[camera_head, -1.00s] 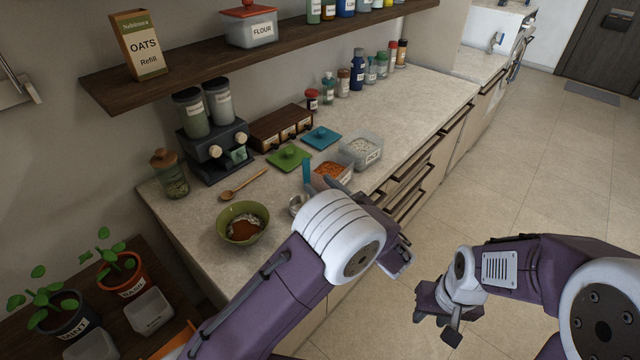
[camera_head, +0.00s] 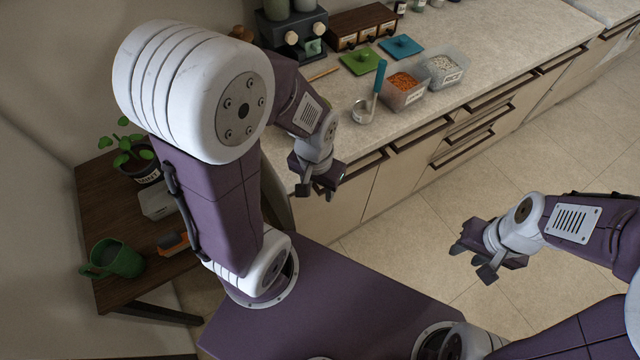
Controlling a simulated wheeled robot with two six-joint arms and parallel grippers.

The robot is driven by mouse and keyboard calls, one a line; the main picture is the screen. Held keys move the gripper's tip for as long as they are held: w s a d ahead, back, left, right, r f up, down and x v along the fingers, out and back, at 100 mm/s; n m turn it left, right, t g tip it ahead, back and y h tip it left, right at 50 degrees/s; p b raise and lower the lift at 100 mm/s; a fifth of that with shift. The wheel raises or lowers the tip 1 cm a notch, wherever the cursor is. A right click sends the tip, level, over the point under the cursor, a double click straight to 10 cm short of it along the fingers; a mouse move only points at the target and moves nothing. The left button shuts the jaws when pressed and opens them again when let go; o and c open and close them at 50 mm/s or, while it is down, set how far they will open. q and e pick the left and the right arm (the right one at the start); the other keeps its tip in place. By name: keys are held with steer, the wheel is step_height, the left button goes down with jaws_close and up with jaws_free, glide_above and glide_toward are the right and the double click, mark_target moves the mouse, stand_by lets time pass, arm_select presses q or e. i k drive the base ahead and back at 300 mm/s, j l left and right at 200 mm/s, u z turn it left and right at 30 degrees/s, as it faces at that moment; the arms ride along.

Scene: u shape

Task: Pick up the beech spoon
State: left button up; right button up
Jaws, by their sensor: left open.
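Only the end of the beech spoon's handle (camera_head: 324,73) shows on the counter; my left arm hides the rest of the spoon. My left gripper (camera_head: 318,189) is open and empty at the counter's front edge, below and in front of the spoon, not touching it. My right gripper (camera_head: 473,262) looks open and empty, out over the floor at the right, away from the counter.
A metal cup with a teal handle (camera_head: 378,82) stands on the counter (camera_head: 440,105) right of the spoon. Near it are a tub of orange food (camera_head: 403,88), a tub of white food (camera_head: 443,68), a green lid (camera_head: 360,62) and a blue lid (camera_head: 401,46). A green mug (camera_head: 118,258) stands on the low table.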

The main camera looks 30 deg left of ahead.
mark_target(333, 69)
steer(key=u, duration=1.1)
steer(key=l+u, duration=1.3)
steer(key=k+l+u, duration=0.1)
steer(key=l+u, duration=0.2)
steer(key=u, duration=0.15)
steer(key=k+l+u, duration=0.15)
steer(key=l+u, duration=0.15)
steer(key=u, duration=0.15)
steer(key=i+l, duration=0.1)
steer(key=l, duration=0.25)
steer(key=i+l, duration=0.1)
steer(key=l, duration=0.2)
